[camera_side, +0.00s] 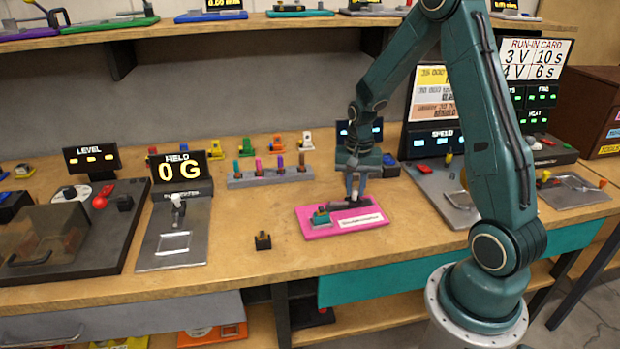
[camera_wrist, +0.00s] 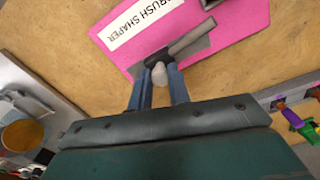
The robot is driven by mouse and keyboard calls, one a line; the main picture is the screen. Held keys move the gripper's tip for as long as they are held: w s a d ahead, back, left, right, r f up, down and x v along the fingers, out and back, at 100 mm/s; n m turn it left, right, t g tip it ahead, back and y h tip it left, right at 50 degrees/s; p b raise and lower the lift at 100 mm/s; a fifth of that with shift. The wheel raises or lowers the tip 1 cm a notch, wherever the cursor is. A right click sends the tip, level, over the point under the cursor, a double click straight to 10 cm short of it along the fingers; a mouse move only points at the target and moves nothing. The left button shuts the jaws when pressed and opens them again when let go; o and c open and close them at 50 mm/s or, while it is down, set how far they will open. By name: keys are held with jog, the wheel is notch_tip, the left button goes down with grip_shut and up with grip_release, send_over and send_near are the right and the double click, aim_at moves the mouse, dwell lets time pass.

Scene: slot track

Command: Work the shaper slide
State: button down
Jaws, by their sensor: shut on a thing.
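The shaper is a pink board (camera_side: 308,230) on the wooden bench, with a white label (camera_side: 361,221) on its front part. In the wrist view the pink board (camera_wrist: 232,22) carries a label (camera_wrist: 140,20) that reads "RUSH SHAPER", cut off at the picture edge. A grey rod (camera_wrist: 192,38) and a dark part lie on the board. My gripper (camera_side: 354,192) reaches down to the back of the board. In the wrist view its blue fingers (camera_wrist: 159,78) are shut on a pale rounded knob (camera_wrist: 159,73). The slide under the knob is partly hidden.
A grey rack with several coloured pegs (camera_side: 270,175) stands behind and left of the board. A small dark block (camera_side: 263,241) sits to the left. A grey plate (camera_side: 452,198) is to the right.

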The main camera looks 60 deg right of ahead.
jog(key=shift+w+a, duration=0.8)
jog(key=shift+a, duration=0.1)
jog(key=c, duration=1.3)
grip_release()
notch_tip(320, 180, up, 14)
